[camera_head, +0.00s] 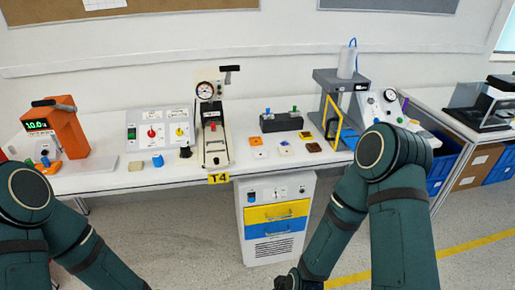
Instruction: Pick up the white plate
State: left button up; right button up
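Several small square plates lie on the bench right of the centre in the head view. A white plate (260,153) lies at the front left of this group, close to an orange plate (255,141). My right arm reaches down in front of the cabinet, and a dark part of my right gripper (287,282) shows at the bottom edge, far below the plates. Its fingers are cut off. My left arm is at the lower left, its gripper outside the view.
A gauge press (213,125) stands left of the plates. A dark box with coloured knobs (281,122) stands behind them. A grey press with a yellow frame (340,105) stands to the right. A drawer cabinet (276,218) is under the bench. An orange machine (66,130) stands at left.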

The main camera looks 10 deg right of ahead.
aim_at(262, 153)
jog(key=i+j+z, duration=0.15)
jog(key=i+z, duration=0.25)
jog(key=i+j+z, duration=0.3)
jog(key=i+z, duration=0.15)
